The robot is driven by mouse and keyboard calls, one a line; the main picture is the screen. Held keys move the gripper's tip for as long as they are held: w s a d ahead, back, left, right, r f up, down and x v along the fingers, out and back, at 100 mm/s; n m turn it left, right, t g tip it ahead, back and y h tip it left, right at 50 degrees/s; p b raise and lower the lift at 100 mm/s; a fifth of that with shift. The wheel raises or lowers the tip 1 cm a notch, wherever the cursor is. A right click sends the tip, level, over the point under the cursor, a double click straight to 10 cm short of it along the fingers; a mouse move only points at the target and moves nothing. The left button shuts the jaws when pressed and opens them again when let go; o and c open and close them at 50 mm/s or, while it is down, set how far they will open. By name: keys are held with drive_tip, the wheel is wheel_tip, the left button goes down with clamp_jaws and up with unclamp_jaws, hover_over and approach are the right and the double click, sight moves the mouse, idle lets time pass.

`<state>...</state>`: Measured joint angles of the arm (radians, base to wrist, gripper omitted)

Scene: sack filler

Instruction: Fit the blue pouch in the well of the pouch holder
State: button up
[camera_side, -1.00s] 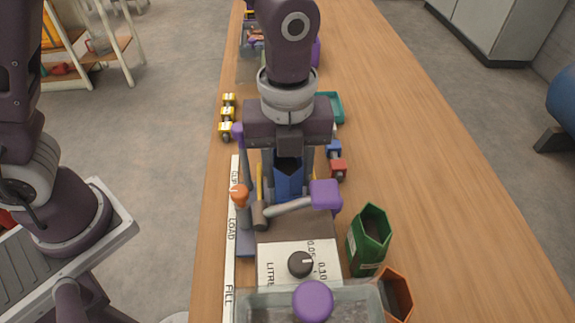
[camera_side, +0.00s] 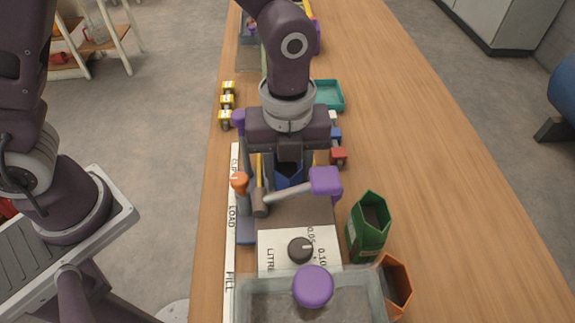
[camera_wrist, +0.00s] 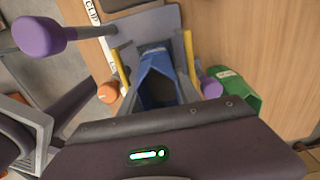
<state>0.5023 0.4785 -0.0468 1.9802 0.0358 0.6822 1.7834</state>
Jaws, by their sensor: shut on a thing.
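The blue pouch (camera_side: 288,172) is between the fingers of my gripper (camera_side: 288,170), behind the lever of the filling machine in the side view. In the wrist view the pouch (camera_wrist: 157,75) is upright with its dark mouth open toward the camera. My gripper is shut on it, though its fingertips are largely hidden. The pouch holder shows as a grey-blue plate (camera_wrist: 125,38) with yellow posts (camera_wrist: 190,55) on both sides of the pouch. The pouch's bottom is hidden, so I cannot tell how deep it sits in the well.
A purple-handled lever (camera_side: 325,181) and an orange knob (camera_side: 239,182) stand close in front of my gripper. A green pouch (camera_side: 369,228) and an orange pouch (camera_side: 395,285) stand at the right. A teal tray (camera_side: 329,95) lies behind. The table's right side is clear.

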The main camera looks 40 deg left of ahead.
drive_tip(key=shift+f, duration=0.45)
drive_tip(key=o, duration=1.4)
drive_tip(key=shift+n, duration=0.3)
drive_tip(key=r, duration=0.7)
drive_tip(key=shift+a+r, duration=0.35)
drive_tip(key=s+a+r+n+t, duration=0.2)
drive_tip(key=s+a+r+n, duration=0.1)
drive_tip(key=n, duration=0.5)
drive_tip(key=s+a+r+n+t, duration=0.1)
drive_tip(key=s+a+r+n, duration=0.2)
drive_tip(key=s+a+n, duration=0.3)
drive_tip(key=s+a+r+n+t, duration=0.2)
drive_tip(key=a+n, duration=0.5)
drive_tip(key=n, duration=0.5)
drive_tip(key=shift+s+a+r+t, duration=0.2)
drive_tip(key=shift+s+r, duration=0.15)
drive_tip(key=shift+s, duration=0.25)
drive_tip(key=shift+s+a+r+t, duration=0.15)
drive_tip(key=shift+s+r, duration=0.15)
drive_tip(key=shift+s, duration=0.25)
